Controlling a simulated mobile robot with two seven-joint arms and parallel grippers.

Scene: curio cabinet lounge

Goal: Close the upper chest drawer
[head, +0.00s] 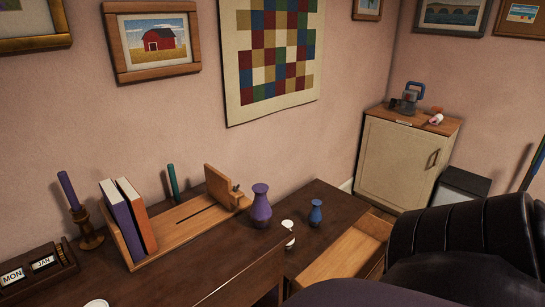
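A drawer (345,255) of pale wood is pulled open at the lower middle right, beside the dark wood top (318,196). Its inside looks empty where it shows. My own dark arm parts cover its near right side, so its front and any handle are hidden. I cannot tell from this view whether another drawer lies below it. Neither of my grippers shows in the head view.

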